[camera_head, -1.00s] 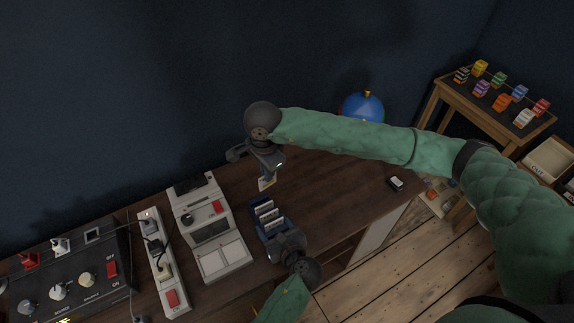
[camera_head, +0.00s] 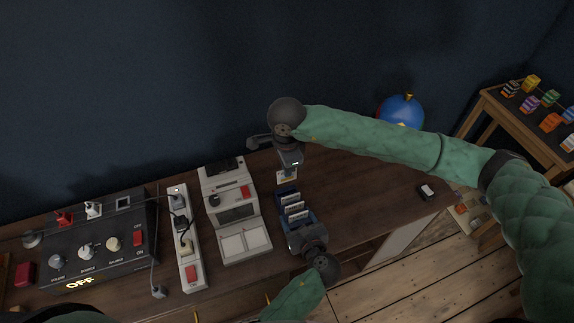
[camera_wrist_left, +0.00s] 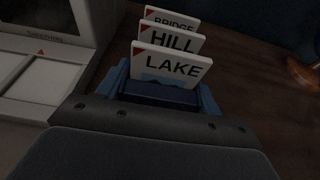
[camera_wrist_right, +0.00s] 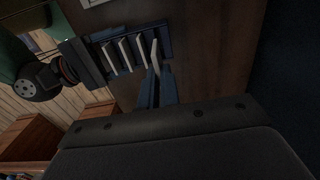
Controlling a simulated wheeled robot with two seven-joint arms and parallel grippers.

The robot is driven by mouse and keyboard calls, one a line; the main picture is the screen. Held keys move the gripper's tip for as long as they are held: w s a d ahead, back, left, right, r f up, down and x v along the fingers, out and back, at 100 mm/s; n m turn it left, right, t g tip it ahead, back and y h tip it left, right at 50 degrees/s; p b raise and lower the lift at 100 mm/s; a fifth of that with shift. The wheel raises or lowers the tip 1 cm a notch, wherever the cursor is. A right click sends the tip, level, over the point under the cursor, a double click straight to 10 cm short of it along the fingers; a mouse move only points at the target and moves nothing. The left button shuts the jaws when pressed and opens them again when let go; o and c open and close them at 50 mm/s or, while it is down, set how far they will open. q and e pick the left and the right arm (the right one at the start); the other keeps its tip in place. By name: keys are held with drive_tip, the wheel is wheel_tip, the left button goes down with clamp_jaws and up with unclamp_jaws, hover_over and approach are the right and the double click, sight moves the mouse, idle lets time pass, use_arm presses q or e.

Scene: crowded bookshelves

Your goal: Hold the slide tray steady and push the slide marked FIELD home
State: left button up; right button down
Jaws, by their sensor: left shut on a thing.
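The blue slide tray (camera_head: 283,196) stands on the desk, with its near end at my left gripper (camera_head: 308,242), which is shut on it. In the left wrist view, white slides marked LAKE (camera_wrist_left: 172,66), HILL (camera_wrist_left: 170,41) and BRIDGE (camera_wrist_left: 172,20) stand in a row in the tray. My right gripper (camera_head: 289,163) is above the tray's far end, pointing down. A white slide (camera_head: 287,176) is at its fingertips; it also shows in the right wrist view (camera_wrist_right: 155,54), edge-on and slightly tilted beside the others. Its marking cannot be read. Whether the right fingers grip it is unclear.
A grey slide viewer (camera_head: 240,218) stands close left of the tray. Further left are a power strip (camera_head: 187,250) with plugs and a dark control box (camera_head: 100,240).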

use_arm(q)
drive_tip(key=shift+f, duration=0.1)
use_arm(e)
drive_tip(key=shift+f, duration=2.65)
drive_tip(key=shift+f, duration=1.9)
drive_tip(key=c, duration=1.6)
unclamp_jaws()
drive_tip(key=shift+o, duration=0.2)
wheel_tip(320, 180, up, 12)
use_arm(q)
drive_tip(key=o, duration=0.9)
